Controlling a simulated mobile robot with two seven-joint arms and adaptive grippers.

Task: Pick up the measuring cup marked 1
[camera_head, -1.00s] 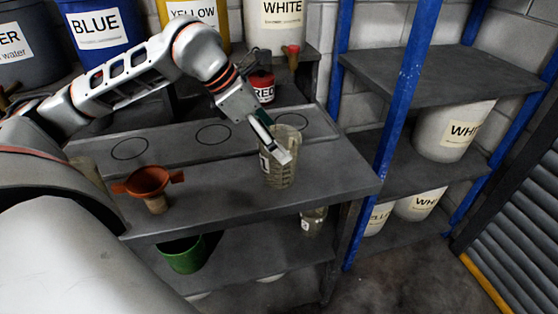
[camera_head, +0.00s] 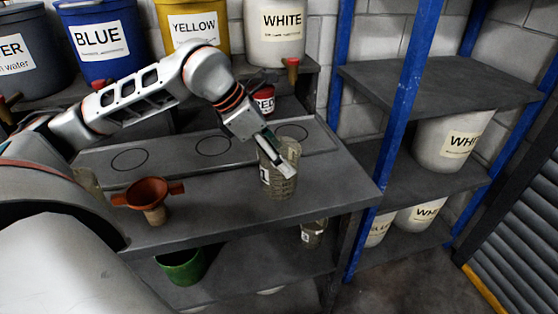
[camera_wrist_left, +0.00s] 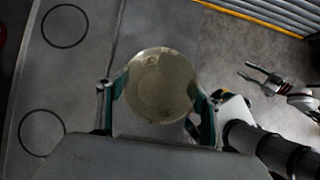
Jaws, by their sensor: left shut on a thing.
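The cup's base appears to be at the board. My right gripper (camera_wrist_left: 262,80) shows in the left wrist view at the right, with its fingers apart and empty.
A brown funnel (camera_head: 149,192) stands left on the same board (camera_head: 220,205). Another labelled cup (camera_head: 313,232) and a green bucket (camera_head: 182,267) are on the shelf below. A red can (camera_head: 264,101) is behind. A blue rack post (camera_head: 400,110) rises to the right.

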